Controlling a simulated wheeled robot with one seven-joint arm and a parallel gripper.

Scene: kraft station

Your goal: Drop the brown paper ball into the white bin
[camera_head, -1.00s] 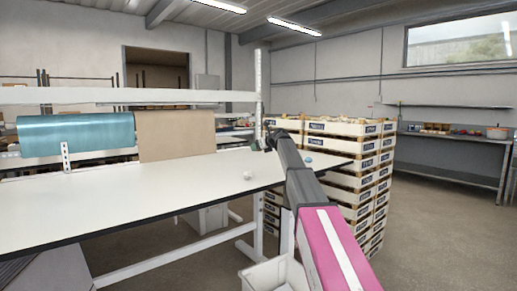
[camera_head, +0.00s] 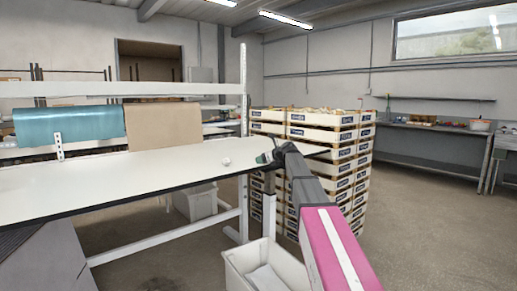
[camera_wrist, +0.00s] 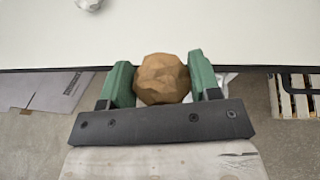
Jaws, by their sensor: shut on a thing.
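The brown paper ball (camera_wrist: 162,79) is crumpled and sits between the two green fingers of my gripper (camera_wrist: 161,80) in the wrist view. My gripper is shut on it, near the front edge of the white table. In the head view my gripper (camera_head: 266,157) is small at the far end of my arm, and the ball cannot be made out there. The white bin (camera_head: 262,266) stands low at the bottom, left of my pink arm link, which hides part of it. Something pale lies inside the bin.
A white table (camera_head: 110,176) spans the left, with a small pale ball (camera_head: 226,161) on top, also in the wrist view (camera_wrist: 89,4). Stacked white crates (camera_head: 322,135) stand behind my arm. Another pale bin (camera_head: 195,201) is under the table. Floor at right is open.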

